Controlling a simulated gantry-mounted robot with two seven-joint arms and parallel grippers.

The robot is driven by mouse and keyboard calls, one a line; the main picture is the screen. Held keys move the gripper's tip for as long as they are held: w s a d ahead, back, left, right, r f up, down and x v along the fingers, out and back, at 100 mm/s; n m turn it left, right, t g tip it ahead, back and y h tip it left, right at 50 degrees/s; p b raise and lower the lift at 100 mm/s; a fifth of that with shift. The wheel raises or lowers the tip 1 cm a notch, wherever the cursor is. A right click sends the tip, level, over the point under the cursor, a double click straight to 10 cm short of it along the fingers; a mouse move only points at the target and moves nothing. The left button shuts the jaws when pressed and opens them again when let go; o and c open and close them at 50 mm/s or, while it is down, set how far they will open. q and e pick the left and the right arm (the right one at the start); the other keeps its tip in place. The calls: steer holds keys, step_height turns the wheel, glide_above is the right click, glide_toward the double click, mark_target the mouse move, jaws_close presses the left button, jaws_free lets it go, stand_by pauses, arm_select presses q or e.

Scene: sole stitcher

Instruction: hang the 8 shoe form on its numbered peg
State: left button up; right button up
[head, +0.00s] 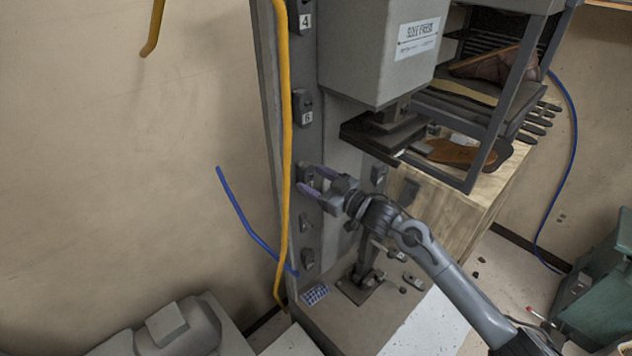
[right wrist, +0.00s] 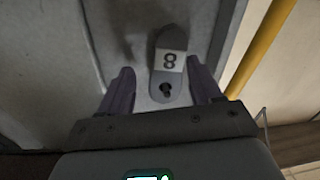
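The grey 8 shoe form (right wrist: 168,62) shows in the right wrist view against the face of the grey column, its numbered label upside down. A dark peg end (right wrist: 166,89) shows at the hole in its end nearer the camera. My right gripper (right wrist: 162,78) is open, with one purple finger on each side of the form and a visible gap to both. In the head view my right gripper (head: 309,181) reaches the column below the 6 form (head: 304,107), and its fingers partly hide the 8 form. My left gripper is not in view.
The 4 form (head: 304,17) hangs higher on the column, and smaller dark fittings (head: 307,223) sit below. A yellow pipe (head: 284,150) runs along the column's left edge. The press head (head: 382,55) and a shoe rack (head: 495,110) stand to the right.

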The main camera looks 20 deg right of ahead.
steer(key=shift+o, duration=0.2)
steer(key=shift+f, duration=0.2)
steer(key=shift+s+d, duration=0.15)
steer(key=shift+s, duration=0.05)
steer(key=b+v, duration=0.2)
steer(key=v, duration=0.8)
steer(key=s+a+f+m+g, duration=0.1)
steer(key=s+a+f, duration=0.25)
steer(key=f, duration=0.45)
steer(key=s+a+f+m+g, duration=0.1)
steer(key=s+a+f, duration=0.1)
steer(key=s+f, duration=0.35)
steer(key=s+a+f+m+g+h, duration=0.25)
steer(key=s+f+m+h, duration=0.3)
steer(key=s+f, duration=0.75)
steer(key=s+d+g+h, duration=0.2)
steer(key=s+d+g, duration=0.1)
steer(key=s, duration=0.5)
steer(key=s+d+g+h, duration=0.2)
steer(key=s+d+g, duration=0.15)
steer(key=s, duration=0.35)
step_height(320, 180, up, 14)
steer(key=p, duration=1.2)
steer(key=shift+s+a+f+n+g+p, duration=0.2)
steer(key=shift+a+n+g+p, duration=0.1)
steer(key=shift+a+n, duration=0.15)
